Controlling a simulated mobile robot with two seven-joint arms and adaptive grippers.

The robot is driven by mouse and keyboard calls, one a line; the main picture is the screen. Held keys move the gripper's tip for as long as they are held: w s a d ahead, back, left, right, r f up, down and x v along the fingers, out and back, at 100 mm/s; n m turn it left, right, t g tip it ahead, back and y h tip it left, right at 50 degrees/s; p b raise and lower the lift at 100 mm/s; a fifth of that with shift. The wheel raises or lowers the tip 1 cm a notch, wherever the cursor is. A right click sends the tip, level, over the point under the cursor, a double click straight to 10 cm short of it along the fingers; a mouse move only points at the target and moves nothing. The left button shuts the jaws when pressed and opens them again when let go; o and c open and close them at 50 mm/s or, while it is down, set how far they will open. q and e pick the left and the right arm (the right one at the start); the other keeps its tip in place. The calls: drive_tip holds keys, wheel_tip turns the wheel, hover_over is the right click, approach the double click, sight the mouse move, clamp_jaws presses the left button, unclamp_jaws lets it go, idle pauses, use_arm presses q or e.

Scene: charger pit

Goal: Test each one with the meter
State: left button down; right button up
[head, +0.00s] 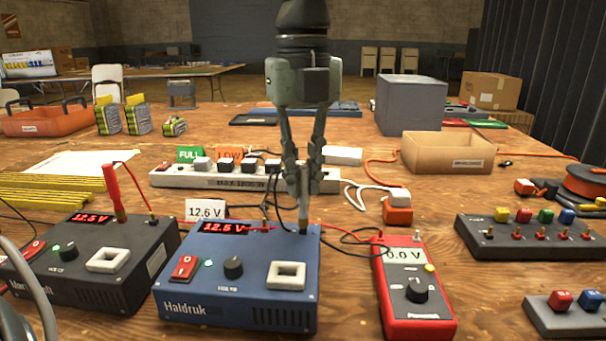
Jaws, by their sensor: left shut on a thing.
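My left gripper (303,175) hangs at the middle, pointing down. It is shut on a slim grey probe (303,212), whose tip is at the back right of the blue Haldruk supply (240,310); I cannot tell whether it touches a terminal. The blue supply's display shows about 12.5 V, and a 12.6 V card (206,209) stands behind it. The red meter (415,312) lies to the right, reading 0.0 V, with red and black leads running left. A black supply (90,275) at the left has a lit display and a red-handled probe (113,190) standing on its top.
A white power strip (175,177) with green FULL (190,154) and orange LOW (230,155) signs lies behind the supplies. An open cardboard box (447,152), a grey block (410,105) and a switch panel (520,245) are to the right. Loose cables cross the table.

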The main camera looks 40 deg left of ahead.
use_arm(q)
drive_tip(key=shift+f+b, duration=0.25)
drive_tip(key=shift+b, duration=0.05)
idle(0.5)
drive_tip(key=c, duration=1.5)
unclamp_jaws()
drive_tip(key=shift+o, duration=0.8)
drive_tip(key=shift+o, duration=1)
drive_tip(key=shift+r, duration=0.1)
drive_tip(key=shift+r+p, duration=2.6)
drive_tip(key=shift+r, duration=1.1)
